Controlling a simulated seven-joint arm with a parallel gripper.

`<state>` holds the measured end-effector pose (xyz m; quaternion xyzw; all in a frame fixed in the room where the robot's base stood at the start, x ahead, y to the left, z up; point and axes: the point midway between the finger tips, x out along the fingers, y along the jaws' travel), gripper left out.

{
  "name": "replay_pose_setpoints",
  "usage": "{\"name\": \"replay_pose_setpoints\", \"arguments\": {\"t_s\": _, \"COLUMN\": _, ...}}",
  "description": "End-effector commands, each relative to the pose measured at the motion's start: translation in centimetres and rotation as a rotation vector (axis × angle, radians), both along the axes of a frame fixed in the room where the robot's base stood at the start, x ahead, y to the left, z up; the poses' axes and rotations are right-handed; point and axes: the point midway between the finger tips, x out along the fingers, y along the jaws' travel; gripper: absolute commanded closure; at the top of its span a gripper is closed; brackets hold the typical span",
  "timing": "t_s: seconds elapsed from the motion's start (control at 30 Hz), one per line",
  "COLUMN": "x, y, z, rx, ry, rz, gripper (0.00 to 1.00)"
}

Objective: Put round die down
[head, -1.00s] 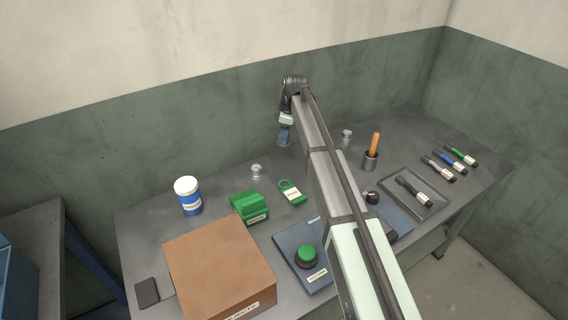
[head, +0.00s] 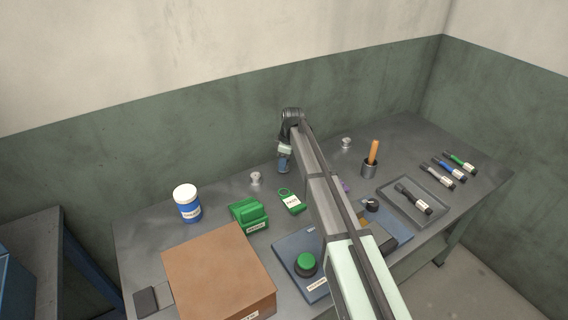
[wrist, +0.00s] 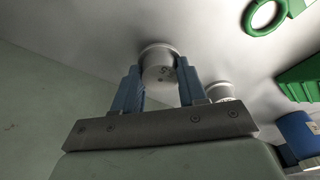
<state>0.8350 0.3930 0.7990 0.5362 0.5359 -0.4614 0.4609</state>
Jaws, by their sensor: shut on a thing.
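My gripper (head: 284,168) is low over the back of the grey bench, its blue fingers pointing down. In the wrist view its two blue fingers (wrist: 159,88) are shut on a pale, short cylinder with a dark mark on its end, the round die (wrist: 159,68). In the head view the die is hidden or too small to make out at the fingertips. I cannot tell whether it touches the bench top.
A small silver spool (head: 256,178) stands just left of my gripper; another (head: 346,143) stands to the right. A green ring tag (head: 291,201), green block (head: 249,215) and blue-white jar (head: 187,203) lie nearer or left. The wall is close behind.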

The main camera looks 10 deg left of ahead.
Motion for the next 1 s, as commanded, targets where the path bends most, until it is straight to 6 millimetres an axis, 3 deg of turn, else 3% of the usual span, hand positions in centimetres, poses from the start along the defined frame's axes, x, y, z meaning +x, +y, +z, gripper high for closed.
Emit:
{"name": "replay_pose_setpoints", "arguments": {"t_s": 0.47, "x": -0.01, "y": 0.0, "z": -1.07, "rx": 0.0, "ry": 0.0, "rz": 0.0, "gripper": 1.0}}
{"name": "replay_pose_setpoints", "arguments": {"t_s": 0.5, "x": 0.0, "y": 0.0, "z": -1.08, "rx": 0.0, "ry": 0.0, "rz": 0.0, "gripper": 0.56}}
{"name": "replay_pose_setpoints", "arguments": {"t_s": 0.73, "x": -0.01, "y": 0.0, "z": -1.05, "rx": 0.0, "ry": 0.0, "rz": 0.0, "gripper": 0.34}}
{"name": "replay_pose_setpoints", "arguments": {"t_s": 1.0, "x": 0.0, "y": 0.0, "z": -0.94, "rx": 0.0, "ry": 0.0, "rz": 0.0, "gripper": 0.33}}
